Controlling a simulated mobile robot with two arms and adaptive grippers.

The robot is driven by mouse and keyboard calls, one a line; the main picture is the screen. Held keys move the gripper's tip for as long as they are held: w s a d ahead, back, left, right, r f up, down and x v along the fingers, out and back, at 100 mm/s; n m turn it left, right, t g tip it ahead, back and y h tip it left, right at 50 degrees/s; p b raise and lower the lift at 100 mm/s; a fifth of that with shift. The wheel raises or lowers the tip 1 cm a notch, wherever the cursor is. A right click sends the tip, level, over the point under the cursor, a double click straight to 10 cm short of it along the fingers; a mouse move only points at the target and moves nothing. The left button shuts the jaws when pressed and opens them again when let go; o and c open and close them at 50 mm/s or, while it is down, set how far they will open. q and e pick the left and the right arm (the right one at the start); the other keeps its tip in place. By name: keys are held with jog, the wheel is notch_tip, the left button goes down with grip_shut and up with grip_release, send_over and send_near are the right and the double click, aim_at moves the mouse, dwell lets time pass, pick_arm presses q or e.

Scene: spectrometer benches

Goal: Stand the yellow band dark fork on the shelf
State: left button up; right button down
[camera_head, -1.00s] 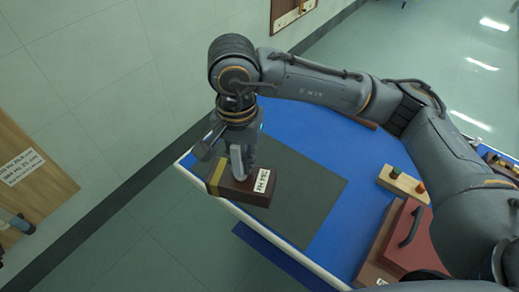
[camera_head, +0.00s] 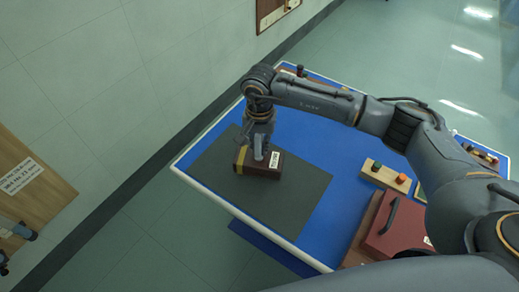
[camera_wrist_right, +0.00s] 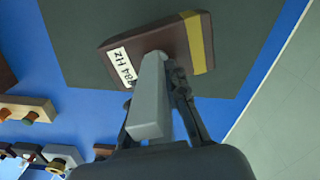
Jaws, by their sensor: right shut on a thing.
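The yellow band dark fork is a dark brown box (camera_head: 266,171) with a yellow band at one end, a white Hz label and a grey fork standing on it. My right gripper (camera_head: 260,148) is shut on the grey fork, with the box below it over the dark mat (camera_head: 285,205). I cannot tell whether the box touches the mat. In the right wrist view, the gripper's fingers (camera_wrist_right: 160,90) flank the grey bar, and the brown box (camera_wrist_right: 155,45) lies beyond. I cannot tell which thing is the shelf.
The blue table (camera_head: 330,130) has a pale rim. At its right stand a wooden block (camera_head: 385,178) with coloured knobs and a reddish box (camera_head: 400,228) with a dark handle. A wooden panel (camera_head: 28,190) with a label is at the left. Most of the mat around the box is bare.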

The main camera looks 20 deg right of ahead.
aim_at(260, 153)
notch_tip(260, 153, down, 2)
jog(key=shift+f+p, duration=0.1)
jog(key=shift+p, duration=0.6)
jog(key=shift+f, duration=0.3)
pick_arm(q)
jog(key=shift+s+r, duration=0.85)
jog(key=shift+s, duration=0.2)
pick_arm(e)
jog(key=shift+f+b, duration=0.2)
jog(key=shift+b, duration=0.1)
pick_arm(q)
jog(key=shift+w+f, duration=0.15)
jog(key=shift+w, duration=0.25)
pick_arm(e)
jog(key=c, duration=1.4)
grip_release()
jog(key=shift+o, duration=0.2)
